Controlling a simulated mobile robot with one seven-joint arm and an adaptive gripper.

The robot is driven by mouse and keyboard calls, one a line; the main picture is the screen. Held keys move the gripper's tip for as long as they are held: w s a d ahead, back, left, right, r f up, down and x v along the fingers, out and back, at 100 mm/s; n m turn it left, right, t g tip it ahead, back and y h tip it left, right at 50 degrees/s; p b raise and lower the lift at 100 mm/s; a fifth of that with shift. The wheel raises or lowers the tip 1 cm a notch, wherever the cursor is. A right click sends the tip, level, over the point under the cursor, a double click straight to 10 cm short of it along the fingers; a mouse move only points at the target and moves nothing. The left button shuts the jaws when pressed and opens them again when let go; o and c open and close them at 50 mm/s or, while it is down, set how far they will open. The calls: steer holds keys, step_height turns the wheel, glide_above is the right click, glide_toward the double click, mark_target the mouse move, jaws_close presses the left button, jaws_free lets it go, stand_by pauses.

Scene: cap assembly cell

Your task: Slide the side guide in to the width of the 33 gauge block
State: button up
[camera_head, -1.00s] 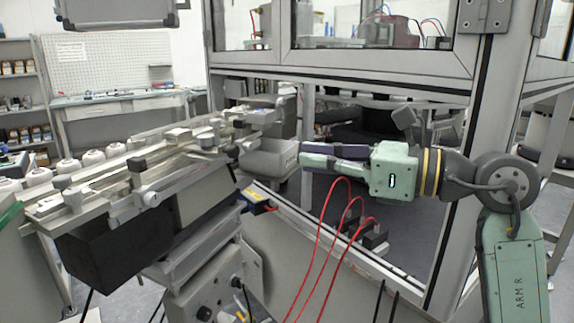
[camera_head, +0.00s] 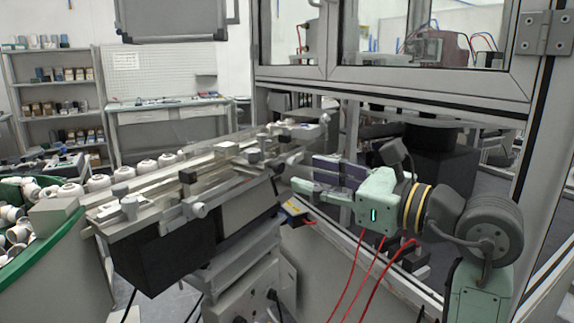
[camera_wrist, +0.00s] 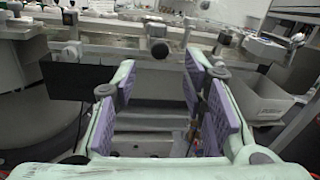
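The feed track (camera_head: 150,200) runs diagonally across the left half of the head view. A long metal rail, apparently the side guide (camera_head: 235,184), lies along its near side. Round clamp knobs (camera_head: 199,210) stick out from that side; one also shows ahead in the wrist view (camera_wrist: 159,49). My gripper (camera_head: 305,174) is to the right of the track, apart from it. Its purple-padded fingers are spread with nothing between them, also in the wrist view (camera_wrist: 160,75). I cannot tell which small block is the 33 gauge block.
A framed glass enclosure (camera_head: 395,85) stands behind my arm. Red cables (camera_head: 372,270) hang below my gripper. A green-rimmed bowl (camera_head: 60,235) with white caps is at the left. A grey bin (camera_wrist: 252,95) is at the right in the wrist view.

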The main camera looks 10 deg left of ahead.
mark_target(282, 169)
steer(key=p+x, duration=0.1)
steer(key=x, duration=0.5)
steer(key=shift+w+a, duration=0.1)
steer(key=shift+a, duration=0.1)
jaws_close()
stand_by(0.3)
stand_by(0.3)
